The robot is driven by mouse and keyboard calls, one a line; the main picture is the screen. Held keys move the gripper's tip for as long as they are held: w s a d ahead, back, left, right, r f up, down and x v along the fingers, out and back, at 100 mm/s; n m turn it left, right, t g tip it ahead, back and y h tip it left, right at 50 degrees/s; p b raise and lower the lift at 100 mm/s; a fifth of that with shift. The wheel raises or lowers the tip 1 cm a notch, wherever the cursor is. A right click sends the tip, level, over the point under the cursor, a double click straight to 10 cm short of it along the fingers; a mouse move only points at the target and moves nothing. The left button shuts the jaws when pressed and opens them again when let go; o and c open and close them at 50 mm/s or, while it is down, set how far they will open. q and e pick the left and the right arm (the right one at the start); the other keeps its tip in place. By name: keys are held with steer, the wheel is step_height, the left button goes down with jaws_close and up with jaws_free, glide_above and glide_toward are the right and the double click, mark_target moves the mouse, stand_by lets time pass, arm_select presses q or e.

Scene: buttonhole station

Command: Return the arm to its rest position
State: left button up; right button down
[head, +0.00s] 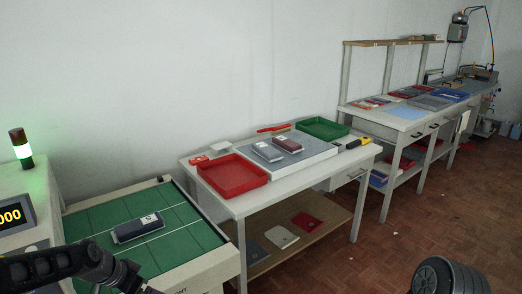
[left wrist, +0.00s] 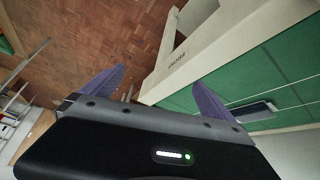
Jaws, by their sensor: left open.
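My left arm (head: 75,263) comes in at the bottom left of the head view, in front of the green-topped station; its fingers cannot be made out there. In the left wrist view my left gripper (left wrist: 160,77) has its two purple fingers spread apart, with nothing between them. Beyond the fingers are the floor and the pale edge of the green-topped station (left wrist: 178,67). My right gripper is not in view.
A dark folded piece with a white label (head: 138,228) lies on the green top (head: 190,240). A white table (head: 255,196) holds a red tray (head: 232,175) and a green tray (head: 322,128). Open floor (head: 385,245) lies at right.

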arm_select(q)
steer(key=s+d+f+n+h, duration=0.1)
steer(key=s+d+f+n, duration=0.3)
steer(key=f, duration=0.3)
steer(key=s+d+f+n, duration=0.2)
steer(key=d+f+n, duration=0.2)
steer(key=d+f, duration=0.35)
steer(key=s+d+f+g, duration=0.1)
steer(key=s+d+f, duration=0.2)
steer(key=s, duration=0.4)
steer(key=s+d+f+g, duration=0.2)
steer(key=s+d+f, duration=0.2)
steer(key=s, duration=0.4)
steer(key=s+d+f+g, duration=0.1)
steer(key=s+d+f, duration=0.2)
steer(key=s, duration=0.4)
steer(key=shift+s+d+f, duration=0.25)
steer(key=shift+s+d, duration=0.1)
steer(key=shift+d, duration=0.4)
steer(key=shift+c, duration=0.5)
